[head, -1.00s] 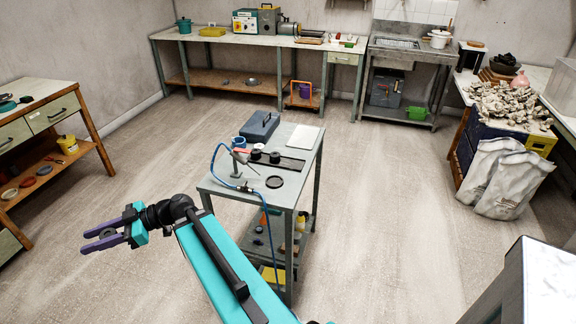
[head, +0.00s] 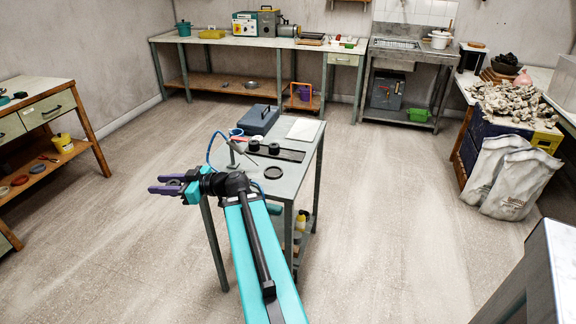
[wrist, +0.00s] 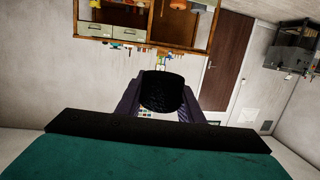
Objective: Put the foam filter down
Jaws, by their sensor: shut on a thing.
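The foam filter is a dark, rounded, porous-looking piece (wrist: 161,92) between the two purple fingers in the wrist view. My gripper (head: 163,185) is shut on it, and the filter also shows as a small dark shape between the fingers in the head view (head: 173,184). The gripper points left in the head view, in the air just left of the grey metal table (head: 284,195). The filter does not appear to touch any surface.
A wooden bench (head: 45,110) stands left. Open floor lies between.

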